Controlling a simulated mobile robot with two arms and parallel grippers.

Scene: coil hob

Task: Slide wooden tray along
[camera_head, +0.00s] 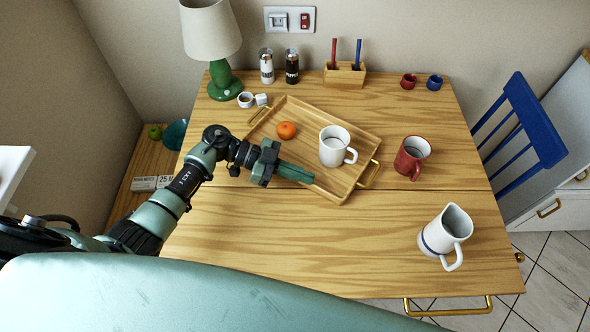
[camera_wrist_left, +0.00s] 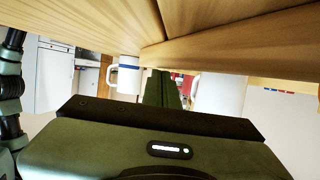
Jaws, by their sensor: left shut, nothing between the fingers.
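The wooden tray (camera_head: 303,152) lies at a slant on the table, with a brass handle at its upper left and another at its lower right. It carries an orange fruit (camera_head: 286,130) and a white mug (camera_head: 333,150). My left gripper (camera_head: 310,178) is shut and empty at the tray's near-left side, its fingers pointing right along the near rim. I cannot tell whether they touch it. In the left wrist view the shut fingers (camera_wrist_left: 163,88) show below pale wood, with a white mug (camera_wrist_left: 220,95) to their right. My right gripper is not in view.
A red mug (camera_head: 412,157) stands right of the tray, and a white jug (camera_head: 446,236) stands at the lower right. A green lamp (camera_head: 224,80), two shakers and a pen holder (camera_head: 344,75) line the back. The table's front middle is clear. A blue chair (camera_head: 520,125) is at right.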

